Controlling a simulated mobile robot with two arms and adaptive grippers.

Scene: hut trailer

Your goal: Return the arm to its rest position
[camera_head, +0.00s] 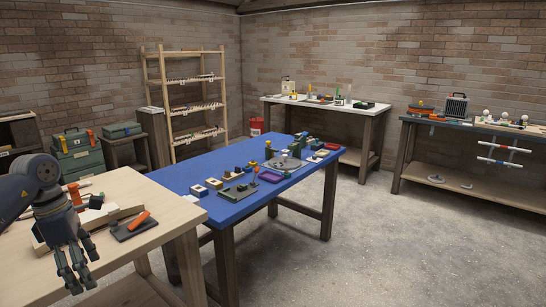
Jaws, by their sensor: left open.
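My left arm comes in from the left edge. Its dark grey gripper (78,272) hangs with its fingers pointing down in front of the near wooden table (165,230). The fingers are spread open and I see nothing between them. My right gripper does not show.
On the near table lie an orange-handled tool (138,221) on a dark plate and several small parts. A blue-topped table (225,214) with several small items stands beyond. A wooden shelf rack (192,96), a white-topped bench (318,104) and a dark bench line the walls. Concrete floor (380,250) is clear at right.

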